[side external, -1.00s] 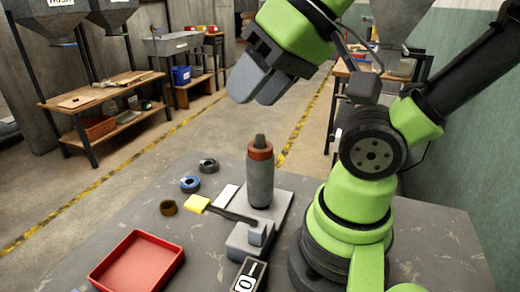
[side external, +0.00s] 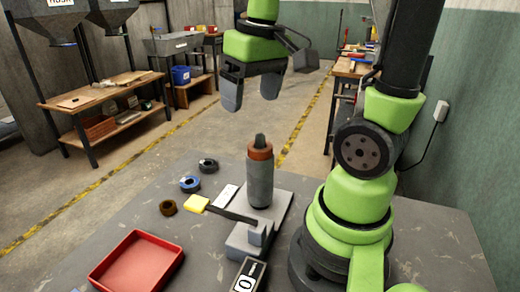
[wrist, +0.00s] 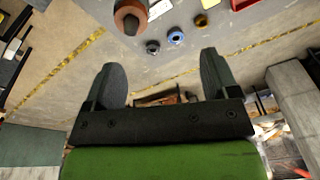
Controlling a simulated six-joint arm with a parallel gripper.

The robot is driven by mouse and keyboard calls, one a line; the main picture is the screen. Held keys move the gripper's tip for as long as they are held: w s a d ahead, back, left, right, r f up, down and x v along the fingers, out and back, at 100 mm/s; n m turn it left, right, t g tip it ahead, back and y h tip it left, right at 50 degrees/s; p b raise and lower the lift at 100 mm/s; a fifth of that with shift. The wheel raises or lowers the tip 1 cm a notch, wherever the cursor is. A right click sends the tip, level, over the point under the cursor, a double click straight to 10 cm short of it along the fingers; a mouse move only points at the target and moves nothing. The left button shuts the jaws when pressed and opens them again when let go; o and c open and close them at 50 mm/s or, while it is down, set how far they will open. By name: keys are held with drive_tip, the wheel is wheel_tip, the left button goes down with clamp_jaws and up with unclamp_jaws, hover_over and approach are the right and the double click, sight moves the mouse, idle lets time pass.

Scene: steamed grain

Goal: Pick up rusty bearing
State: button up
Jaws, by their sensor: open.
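The rusty bearing (side external: 168,208) is a small brown ring lying on the grey table, nearest the red tray in a row of three rings. My gripper (side external: 250,106) is open and empty, high above the table's far side and pointing down. In the wrist view its two fingers (wrist: 163,75) are spread wide with nothing between them. The bearing is well apart from my gripper, below it and to the left in the side view.
A blue ring (side external: 190,184) and a dark ring (side external: 208,166) lie beside the bearing. A grey cylinder with an orange-brown collar (side external: 260,175) stands upright on a grey base. A yellow-ended lever (side external: 197,204) reaches toward the bearing. A red tray (side external: 177,263) sits at the front.

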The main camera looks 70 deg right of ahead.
sight(262, 135)
drive_tip(key=shift+g, duration=0.9)
drive_tip(key=d+f, duration=0.2)
drive_tip(key=d, duration=0.1)
drive_tip(key=shift+w+d+f, duration=0.15)
drive_tip(key=shift+f, duration=0.1)
wheel_tip(262, 135, down, 4)
drive_tip(key=shift+f, duration=0.2)
drive_tip(key=f, duration=0.4)
drive_tip(key=shift+s+d, duration=0.25)
drive_tip(key=shift+d, duration=0.1)
drive_tip(key=shift+f, duration=0.65)
drive_tip(key=shift+c, duration=0.2)
drive_tip(key=c, duration=1)
